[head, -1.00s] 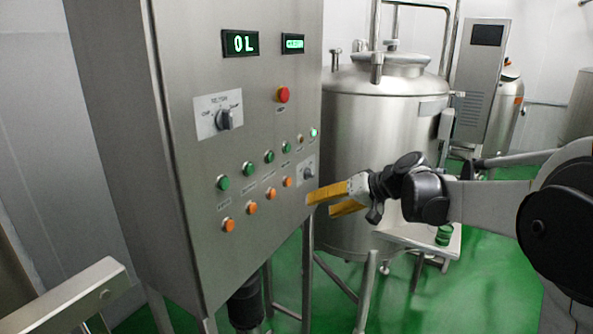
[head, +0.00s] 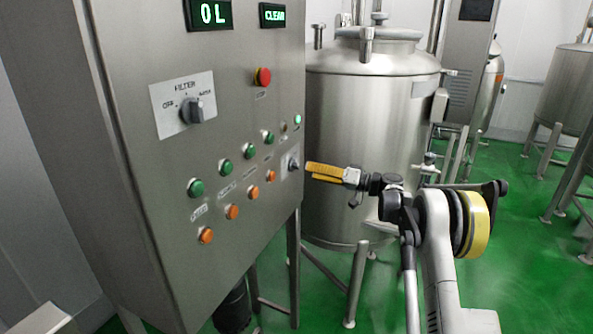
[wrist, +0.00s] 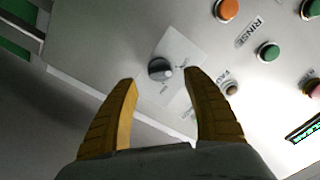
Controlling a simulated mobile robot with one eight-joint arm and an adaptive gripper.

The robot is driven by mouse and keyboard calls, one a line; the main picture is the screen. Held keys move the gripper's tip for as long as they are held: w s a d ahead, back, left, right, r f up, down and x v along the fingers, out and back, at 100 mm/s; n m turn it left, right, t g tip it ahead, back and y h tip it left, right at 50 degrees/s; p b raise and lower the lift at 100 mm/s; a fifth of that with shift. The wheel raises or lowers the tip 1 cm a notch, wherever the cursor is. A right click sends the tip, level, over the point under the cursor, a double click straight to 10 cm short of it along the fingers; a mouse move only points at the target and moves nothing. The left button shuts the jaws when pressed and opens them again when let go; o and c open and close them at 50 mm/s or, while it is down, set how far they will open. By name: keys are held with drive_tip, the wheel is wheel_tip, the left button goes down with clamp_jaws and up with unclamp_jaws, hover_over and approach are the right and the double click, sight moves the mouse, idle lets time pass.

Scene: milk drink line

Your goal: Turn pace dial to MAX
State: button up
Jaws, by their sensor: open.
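The small dark dial (head: 293,162) sits on a pale square plate at the lower right edge of the steel control panel. In the wrist view the dial (wrist: 159,69) is a round black knob with a light pointer mark toward the right; its plate lettering is too small to read. My gripper (head: 308,172) has yellow fingers and is just right of the dial, pointing at it. In the wrist view my gripper (wrist: 160,76) is open, with the dial seen between its fingertips. I cannot tell whether they touch it.
Green buttons (head: 225,166) and orange buttons (head: 232,212) line the panel left of the dial. A larger FILTER knob (head: 191,110) and a red stop button (head: 263,77) are above. A steel tank (head: 372,130) stands close behind my gripper. Green floor (head: 520,240) is open at right.

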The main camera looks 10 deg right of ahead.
sight(298, 168)
drive_tip(key=b+x, duration=0.1)
drive_tip(key=x, duration=0.5)
drive_tip(key=shift+w+a, duration=0.1)
drive_tip(key=c, duration=1.2)
